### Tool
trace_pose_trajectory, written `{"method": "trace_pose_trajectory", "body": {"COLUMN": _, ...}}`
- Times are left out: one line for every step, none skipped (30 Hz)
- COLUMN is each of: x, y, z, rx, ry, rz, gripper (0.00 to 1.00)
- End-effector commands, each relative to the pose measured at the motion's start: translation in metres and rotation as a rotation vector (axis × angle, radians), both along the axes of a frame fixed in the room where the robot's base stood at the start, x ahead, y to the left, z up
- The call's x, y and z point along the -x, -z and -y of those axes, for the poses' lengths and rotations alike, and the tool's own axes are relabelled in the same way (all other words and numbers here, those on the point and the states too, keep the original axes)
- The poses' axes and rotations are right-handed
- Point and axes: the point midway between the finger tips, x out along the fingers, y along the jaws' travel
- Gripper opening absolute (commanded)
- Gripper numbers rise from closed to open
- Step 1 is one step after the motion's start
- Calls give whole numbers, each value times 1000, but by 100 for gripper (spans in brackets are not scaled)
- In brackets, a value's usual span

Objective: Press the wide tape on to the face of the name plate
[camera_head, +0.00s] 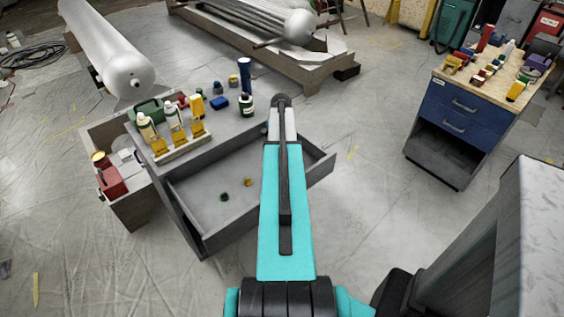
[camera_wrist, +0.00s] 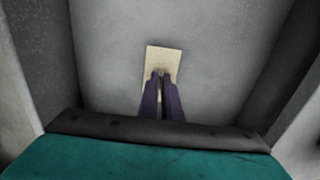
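A flat beige rectangular piece (camera_wrist: 163,57) lies in the middle of the wrist view, on a grey surface between two grey side walls. I cannot tell whether it is the name plate or the wide tape, and I cannot make out a second piece. My gripper's dark fingers (camera_wrist: 161,76) reach over its near half, with tips almost together. Whether they touch it or hold something thin is not clear. In the head view my own arm hides the gripper.
A grey workbench (camera_head: 217,129) carries bottles and small items, with a yellow-fronted rack (camera_head: 181,146). Its open drawer (camera_head: 285,196) holds small green and yellow things. A blue-drawered cabinet (camera_head: 466,112) stands at right. Sheeted floor between them is clear.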

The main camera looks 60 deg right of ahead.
Motion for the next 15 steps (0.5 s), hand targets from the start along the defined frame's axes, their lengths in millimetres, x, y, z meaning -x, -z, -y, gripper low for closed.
{"method": "trace_pose_trajectory", "body": {"x": 0, "y": -2, "z": 0, "rx": 0, "ry": 0, "rz": 0, "gripper": 0}}
{"method": "trace_pose_trajectory", "body": {"x": 0, "y": -3, "z": 0, "rx": 0, "ry": 0, "rz": 0, "gripper": 0}}
{"method": "trace_pose_trajectory", "body": {"x": 0, "y": -4, "z": 0, "rx": 0, "ry": 0, "rz": 0, "gripper": 0}}
{"method": "trace_pose_trajectory", "body": {"x": 0, "y": -5, "z": 0, "rx": 0, "ry": 0, "rz": 0, "gripper": 0}}
{"method": "trace_pose_trajectory", "body": {"x": 0, "y": -6, "z": 0, "rx": 0, "ry": 0, "rz": 0, "gripper": 0}}
{"method": "trace_pose_trajectory", "body": {"x": 0, "y": -7, "z": 0, "rx": 0, "ry": 0, "rz": 0, "gripper": 0}}
{"method": "trace_pose_trajectory", "body": {"x": 0, "y": -8, "z": 0, "rx": 0, "ry": 0, "rz": 0, "gripper": 0}}
{"method": "trace_pose_trajectory", "body": {"x": 0, "y": -8, "z": 0, "rx": 0, "ry": 0, "rz": 0, "gripper": 0}}
{"method": "trace_pose_trajectory", "body": {"x": 0, "y": -10, "z": 0, "rx": 0, "ry": 1, "rz": 0, "gripper": 0}}
{"method": "trace_pose_trajectory", "body": {"x": 0, "y": -10, "z": 0, "rx": 0, "ry": 1, "rz": 0, "gripper": 0}}
{"method": "trace_pose_trajectory", "body": {"x": 0, "y": -11, "z": 0, "rx": 0, "ry": 1, "rz": 0, "gripper": 0}}
{"method": "trace_pose_trajectory", "body": {"x": 0, "y": -12, "z": 0, "rx": 0, "ry": 1, "rz": 0, "gripper": 0}}
{"method": "trace_pose_trajectory", "body": {"x": 0, "y": -13, "z": 0, "rx": 0, "ry": 1, "rz": 0, "gripper": 0}}
{"method": "trace_pose_trajectory", "body": {"x": 0, "y": -14, "z": 0, "rx": 0, "ry": 1, "rz": 0, "gripper": 0}}
{"method": "trace_pose_trajectory", "body": {"x": 0, "y": -15, "z": 0, "rx": 0, "ry": 1, "rz": 0, "gripper": 0}}
